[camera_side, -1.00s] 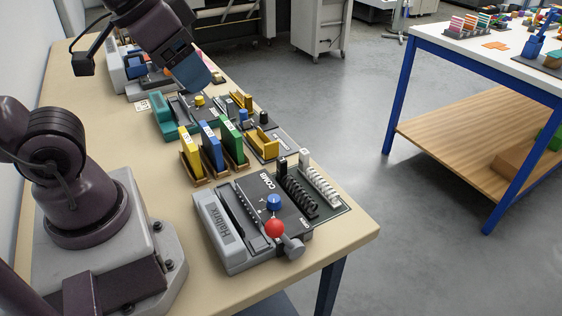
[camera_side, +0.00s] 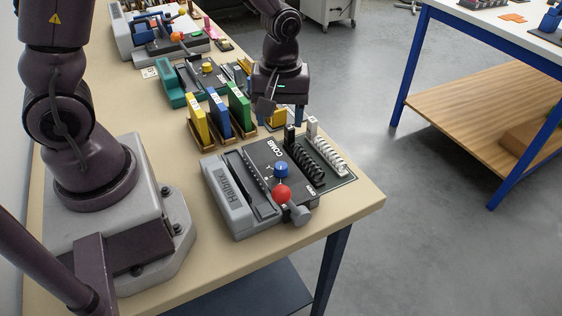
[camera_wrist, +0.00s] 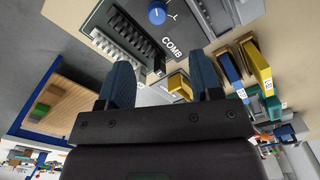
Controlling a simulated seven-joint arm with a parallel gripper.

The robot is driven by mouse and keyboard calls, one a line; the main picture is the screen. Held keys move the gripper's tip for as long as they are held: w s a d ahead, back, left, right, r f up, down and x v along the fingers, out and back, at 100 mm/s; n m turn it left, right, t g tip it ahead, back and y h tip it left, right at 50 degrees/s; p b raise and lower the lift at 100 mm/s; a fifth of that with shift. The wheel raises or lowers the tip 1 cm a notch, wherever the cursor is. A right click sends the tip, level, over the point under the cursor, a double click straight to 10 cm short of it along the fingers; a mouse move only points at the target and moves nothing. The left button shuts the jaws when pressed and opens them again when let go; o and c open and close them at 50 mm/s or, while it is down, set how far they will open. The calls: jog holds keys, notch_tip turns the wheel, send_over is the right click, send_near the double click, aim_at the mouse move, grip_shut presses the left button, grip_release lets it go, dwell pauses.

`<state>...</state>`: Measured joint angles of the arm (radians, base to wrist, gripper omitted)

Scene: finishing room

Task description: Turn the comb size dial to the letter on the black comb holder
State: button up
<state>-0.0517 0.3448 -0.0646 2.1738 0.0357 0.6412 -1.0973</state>
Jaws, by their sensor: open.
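The blue comb size dial (camera_side: 281,170) sits on the dark plate of the grey comb machine (camera_side: 228,195), behind a red ball knob (camera_side: 281,193). A pale letter like a Y is beside it; the dial also shows at the top of the wrist view (camera_wrist: 157,13). The black comb holder (camera_side: 306,158), with a dark block at its far end, is right of the dial. Its letter is too small to read. My gripper (camera_side: 286,121) is open and empty, pointing down beyond the holders. In the wrist view its blue fingers (camera_wrist: 163,72) are apart, with the holders ahead.
A white comb holder (camera_side: 326,152) stands right of the black one. Yellow, blue and green upright blocks (camera_side: 219,113) stand left of my gripper. Other machines (camera_side: 157,35) line the bench further back. The bench front corner (camera_side: 350,205) is clear.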

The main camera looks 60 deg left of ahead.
aim_at(281, 165)
jog(key=shift+n, duration=0.7)
notch_tip(281, 165, down, 13)
jog(key=shift+w+r, duration=0.1)
jog(key=shift+w, duration=0.05)
jog(key=c, duration=0.9)
